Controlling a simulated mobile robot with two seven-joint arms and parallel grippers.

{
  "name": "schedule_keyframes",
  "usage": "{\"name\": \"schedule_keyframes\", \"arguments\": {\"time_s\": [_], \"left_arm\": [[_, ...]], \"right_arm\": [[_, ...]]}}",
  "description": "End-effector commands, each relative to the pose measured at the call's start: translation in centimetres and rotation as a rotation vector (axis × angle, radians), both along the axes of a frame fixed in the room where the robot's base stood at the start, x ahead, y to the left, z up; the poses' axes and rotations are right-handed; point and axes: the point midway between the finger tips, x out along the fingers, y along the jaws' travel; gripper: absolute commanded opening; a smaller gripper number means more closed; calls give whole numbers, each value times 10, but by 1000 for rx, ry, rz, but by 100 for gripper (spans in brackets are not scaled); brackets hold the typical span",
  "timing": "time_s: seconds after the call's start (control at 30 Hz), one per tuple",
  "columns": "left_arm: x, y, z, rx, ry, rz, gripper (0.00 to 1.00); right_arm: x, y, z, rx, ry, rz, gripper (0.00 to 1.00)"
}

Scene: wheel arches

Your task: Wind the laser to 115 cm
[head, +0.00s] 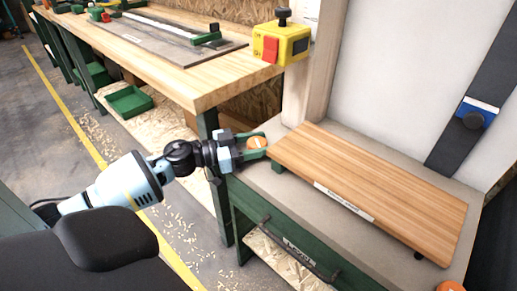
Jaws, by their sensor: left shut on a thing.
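A yellow box (281,44) with a red front panel, a dark face and a black knob on top sits by a pale post; I cannot tell for sure that it is the laser. A blue slider (477,113) with a black knob sits on a dark slanted rail (455,144) at the right; no scale reading is legible. My left gripper (254,145) is shut on an orange knob (257,143) at the near left corner of a wooden board. The fingers partly hide the knob. My right gripper is not in view.
The wooden board (370,185), with a white label, lies on a grey top over a green cabinet (290,240) with a handle. Another orange knob (450,286) is at the lower right. A long wooden workbench (150,70) runs back left. Shavings litter the floor.

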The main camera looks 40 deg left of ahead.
Motion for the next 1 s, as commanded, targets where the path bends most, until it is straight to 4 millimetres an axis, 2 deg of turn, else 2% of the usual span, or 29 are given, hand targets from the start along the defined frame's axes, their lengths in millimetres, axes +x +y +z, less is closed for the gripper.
{"name": "schedule_keyframes", "arguments": {"time_s": [0.4,1.0], "left_arm": [[1,1,0,3,-1,-240,23],[0,0,0,3,1,-293,23]], "right_arm": [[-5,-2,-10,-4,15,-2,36],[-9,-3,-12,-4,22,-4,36]]}}
